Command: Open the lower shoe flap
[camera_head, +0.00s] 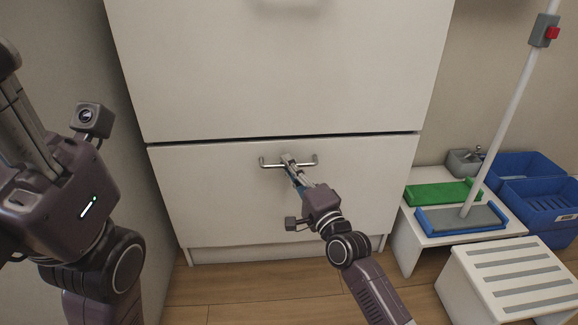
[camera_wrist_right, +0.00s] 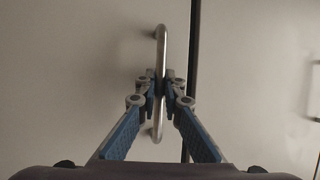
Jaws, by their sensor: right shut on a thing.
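The lower shoe flap (camera_head: 215,195) is a wide white panel at the bottom of the white cabinet in the head view. A dark gap runs between it and the upper flap (camera_head: 280,75). A silver bar handle (camera_head: 306,162) sits near the top of the lower flap. My right gripper (camera_head: 288,163) is shut on the middle of this handle. In the right wrist view the fingers (camera_wrist_right: 160,88) close around the bar handle (camera_wrist_right: 161,42) from both sides. My left arm is at the left of the head view, and its fingertips are not in view.
A white step stool (camera_head: 450,275) and a low white bench (camera_head: 400,235) with green and blue trays stand at the right. Blue crates (camera_head: 525,165) are behind them. A white pole (camera_head: 505,125) rises there. Wooden floor (camera_head: 240,290) lies before the cabinet.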

